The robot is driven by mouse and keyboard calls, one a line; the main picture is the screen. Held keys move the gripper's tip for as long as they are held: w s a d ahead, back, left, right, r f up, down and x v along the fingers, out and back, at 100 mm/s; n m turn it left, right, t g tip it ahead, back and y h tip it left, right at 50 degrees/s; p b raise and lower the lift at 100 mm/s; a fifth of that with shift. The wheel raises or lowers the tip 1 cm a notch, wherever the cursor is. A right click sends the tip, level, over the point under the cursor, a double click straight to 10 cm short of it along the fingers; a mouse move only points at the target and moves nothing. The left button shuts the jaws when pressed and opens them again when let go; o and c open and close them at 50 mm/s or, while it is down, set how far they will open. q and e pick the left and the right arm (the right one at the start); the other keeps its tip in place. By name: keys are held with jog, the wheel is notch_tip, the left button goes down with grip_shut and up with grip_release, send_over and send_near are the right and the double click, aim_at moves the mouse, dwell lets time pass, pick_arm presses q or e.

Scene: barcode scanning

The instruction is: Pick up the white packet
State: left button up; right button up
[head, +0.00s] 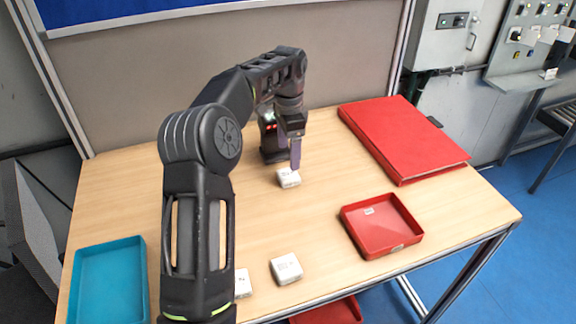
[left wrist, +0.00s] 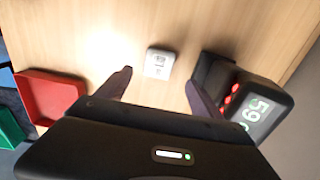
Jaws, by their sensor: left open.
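A white packet (head: 288,178) with dark print lies on the table, just below my left gripper (head: 294,150) in the head view. In the left wrist view the packet (left wrist: 159,63) lies beyond the fingertips of my left gripper (left wrist: 158,78), in line with the gap between them. The gripper is open and empty. Two similar white packets lie near the front edge: one in the clear (head: 286,268), one partly hidden by my left arm (head: 242,284). My right gripper is not in view.
A dark device with a lit display (left wrist: 258,112) stands close beside the right finger in the left wrist view. A red tray (head: 382,226) and a red binder (head: 403,138) are on the right. A teal tray (head: 110,282) is at the front left. The table's middle is clear.

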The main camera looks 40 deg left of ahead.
aim_at(289, 174)
pick_arm(q)
jog(key=shift+s+d+r, duration=0.1)
jog(key=shift+s+d, duration=0.05)
jog(key=shift+s, duration=0.05)
jog(key=shift+f, duration=1.35)
notch_tip(289, 174, down, 5)
jog(key=shift+r+p, duration=0.15)
jog(key=shift+p, duration=1)
jog(key=shift+f, duration=0.25)
grip_shut()
jog(key=shift+r, duration=0.15)
